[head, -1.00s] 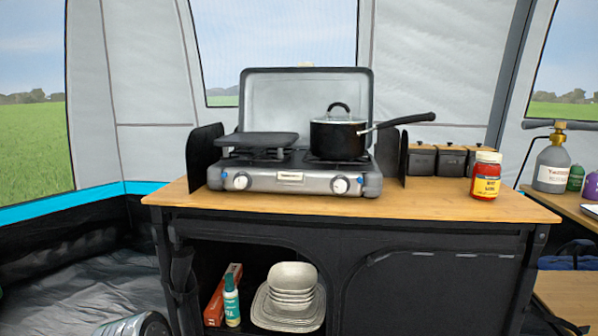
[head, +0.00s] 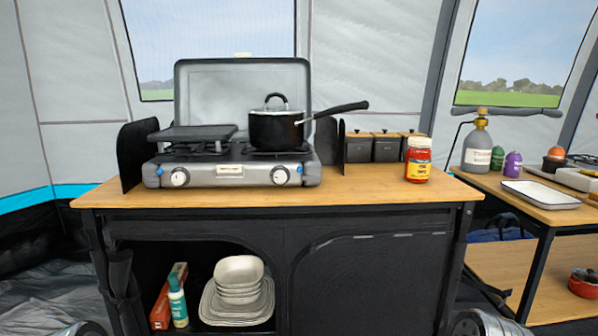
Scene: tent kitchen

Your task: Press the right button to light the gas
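A silver two-burner gas stove (head: 235,174) stands on the wooden top of a black camp cabinet, its lid raised behind it. Its front has a left knob (head: 179,177) and a right knob (head: 280,176), both white-faced. A small blue spot, apparently the right button (head: 300,169), shows just right of the right knob; a similar blue spot, apparently the left button (head: 159,171), is by the left knob. A black pot (head: 275,130) with a lid sits on the right burner, a dark griddle plate (head: 192,133) on the left. No flame is visible.
The pot's handle sticks out to the right. A red jar (head: 418,160) and several dark canisters (head: 387,148) stand right of the stove on the wooden top (head: 350,186). A second table (head: 538,193) at right holds a gas bottle (head: 478,145) and a tray (head: 541,195).

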